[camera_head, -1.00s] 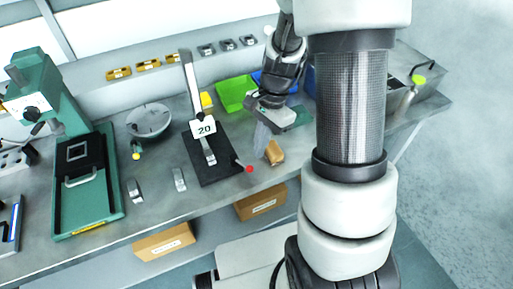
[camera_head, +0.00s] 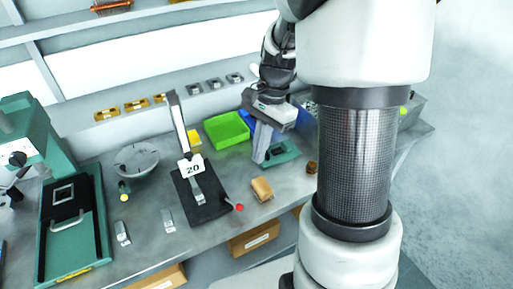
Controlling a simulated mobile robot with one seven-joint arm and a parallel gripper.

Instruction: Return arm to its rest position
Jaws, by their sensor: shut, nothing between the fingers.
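My gripper (camera_head: 263,156) hangs from the arm at the back right of the bench, fingers pointing down. It is shut with nothing held. It is above or beside a small green item (camera_head: 284,153) on the bench; I cannot tell whether it touches it. My own arm column fills the right of the view and hides part of the bench behind it.
The bench holds a green press (camera_head: 75,215), a round grey dish (camera_head: 136,158), a black stand marked 20 (camera_head: 208,207), a green bin (camera_head: 226,129) and a tan block (camera_head: 262,188). A small brown item (camera_head: 311,167) lies beside my arm. Open floor (camera_head: 455,190) is at right.

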